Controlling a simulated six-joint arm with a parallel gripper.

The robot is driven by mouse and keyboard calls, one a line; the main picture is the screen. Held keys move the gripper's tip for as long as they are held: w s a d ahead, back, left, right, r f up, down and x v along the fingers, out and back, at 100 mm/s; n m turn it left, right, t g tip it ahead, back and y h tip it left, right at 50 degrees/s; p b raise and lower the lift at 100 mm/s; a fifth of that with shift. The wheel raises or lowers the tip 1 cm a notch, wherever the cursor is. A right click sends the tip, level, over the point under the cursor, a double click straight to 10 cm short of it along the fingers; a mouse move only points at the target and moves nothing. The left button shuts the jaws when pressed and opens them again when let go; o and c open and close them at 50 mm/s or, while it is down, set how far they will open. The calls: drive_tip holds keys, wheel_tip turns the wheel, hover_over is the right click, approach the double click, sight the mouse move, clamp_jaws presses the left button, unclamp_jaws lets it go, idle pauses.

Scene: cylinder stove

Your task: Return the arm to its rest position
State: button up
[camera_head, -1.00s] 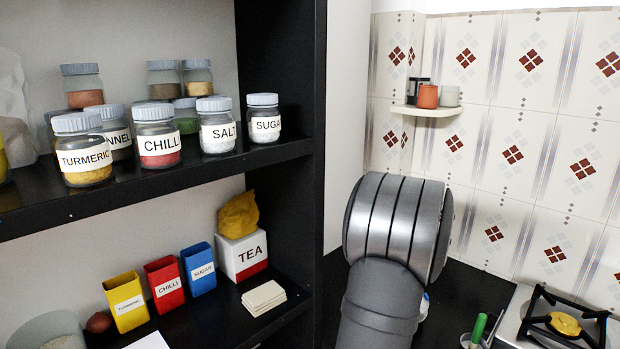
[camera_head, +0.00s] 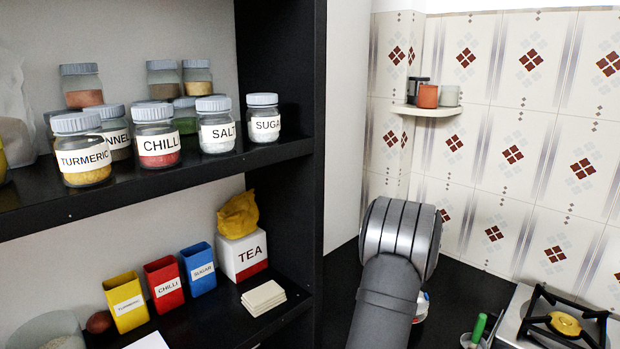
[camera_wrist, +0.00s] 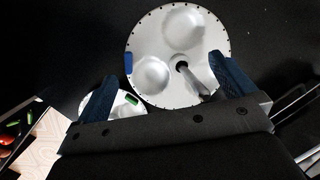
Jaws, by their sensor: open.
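My gripper (camera_wrist: 165,90) shows in the wrist view as two blue fingers spread wide apart, with nothing between them held. Below it, a round silver tray or lid-like disc (camera_wrist: 150,72) with hollows lies on the black counter, partly behind the right finger. A smaller silver disc (camera_wrist: 124,108) with a green piece on it lies at lower left, partly hidden by the left finger. In the head view my grey arm stands over the counter right of the shelf; the gripper itself does not show there.
A black shelf (camera_head: 215,172) at left bears labelled jars above and yellow, red and blue containers below. A stove burner (camera_head: 565,324) stands at lower right. A small corner ledge (camera_head: 427,111) with cups is on the tiled wall. Black counter (camera_head: 465,285) lies open near the wall.

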wheel_tip(320, 180, up, 11)
idle(0.3)
idle(0.4)
